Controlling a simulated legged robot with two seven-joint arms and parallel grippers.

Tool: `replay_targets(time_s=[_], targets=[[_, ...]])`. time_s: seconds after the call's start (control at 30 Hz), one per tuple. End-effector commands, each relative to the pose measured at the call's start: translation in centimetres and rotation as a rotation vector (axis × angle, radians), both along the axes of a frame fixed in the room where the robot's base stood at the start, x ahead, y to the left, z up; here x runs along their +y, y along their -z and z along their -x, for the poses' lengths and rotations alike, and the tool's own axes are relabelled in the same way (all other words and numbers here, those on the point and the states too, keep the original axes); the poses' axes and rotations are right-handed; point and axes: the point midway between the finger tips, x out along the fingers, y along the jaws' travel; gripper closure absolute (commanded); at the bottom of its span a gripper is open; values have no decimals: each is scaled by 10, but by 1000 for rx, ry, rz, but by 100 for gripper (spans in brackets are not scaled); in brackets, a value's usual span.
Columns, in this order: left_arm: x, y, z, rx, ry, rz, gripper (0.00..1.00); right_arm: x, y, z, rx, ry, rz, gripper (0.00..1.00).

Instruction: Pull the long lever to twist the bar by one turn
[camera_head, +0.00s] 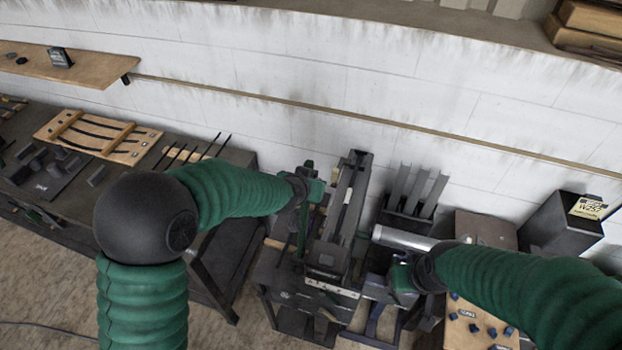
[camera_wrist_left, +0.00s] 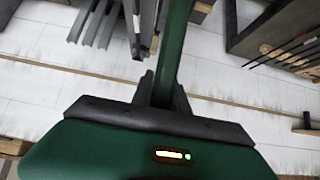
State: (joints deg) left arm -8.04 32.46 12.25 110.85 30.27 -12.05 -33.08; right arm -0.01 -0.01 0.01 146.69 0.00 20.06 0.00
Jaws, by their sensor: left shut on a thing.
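The long green lever (camera_head: 302,235) stands at the left side of a dark metal bending machine (camera_head: 325,262). My left gripper (camera_head: 307,186) is at the upper part of the lever and shut on it. In the left wrist view the lever (camera_wrist_left: 177,42) runs up between the dark fingers of the left gripper (camera_wrist_left: 165,88). My right gripper (camera_head: 402,276) is to the right of the machine, below a silver cylinder (camera_head: 402,238); its fingers are not clear. I cannot make out the bar to be twisted.
Grey channel pieces (camera_head: 415,188) stand upright behind the machine on the right. A black box (camera_head: 565,225) stands farther right. A workbench (camera_head: 232,160) with a wooden rack (camera_head: 98,137) is on the left. A white wall (camera_head: 300,75) closes the back.

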Motion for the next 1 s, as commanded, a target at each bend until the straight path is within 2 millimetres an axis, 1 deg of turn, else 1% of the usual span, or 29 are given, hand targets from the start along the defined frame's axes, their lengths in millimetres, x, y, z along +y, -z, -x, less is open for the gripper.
replay_targets(time_s=[0.07, 0.1, 0.27, 0.57, 0.67, 0.77, 0.87, 0.9, 0.97, 1.0], targets=[[0, 3, 1, 5, -1, -1, 100, 0, 1, 0, 0, 0, 0, 64], [1, 3, 1, 5, -1, -1, 79, 0, 1, 0, 0, 0, 0, 64], [1, 2, 1, 3, -2, 0, 58, 0, 1, 0, 0, 0, 0, 64], [1, 0, 2, -1, -2, 0, 58, 0, 1, 0, 0, 0, 0, 64], [3, -5, 7, -2, -2, -1, 58, 0, 4, 0, 0, 0, 0, 64], [6, -17, 20, -4, -2, -1, 58, 0, 11, 0, 0, 0, 0, 64], [11, -36, 39, -5, -1, 0, 58, 0, 15, 0, 0, 0, 0, 64], [13, -46, 48, -7, -1, 0, 58, 0, 14, 0, 0, 0, 0, 64], [16, -59, 61, -6, 0, 0, 58, 0, 13, 0, 0, 0, 0, 64], [18, -70, 70, -4, 0, 0, 58, 0, 7, 0, 0, 0, 0, 64]])
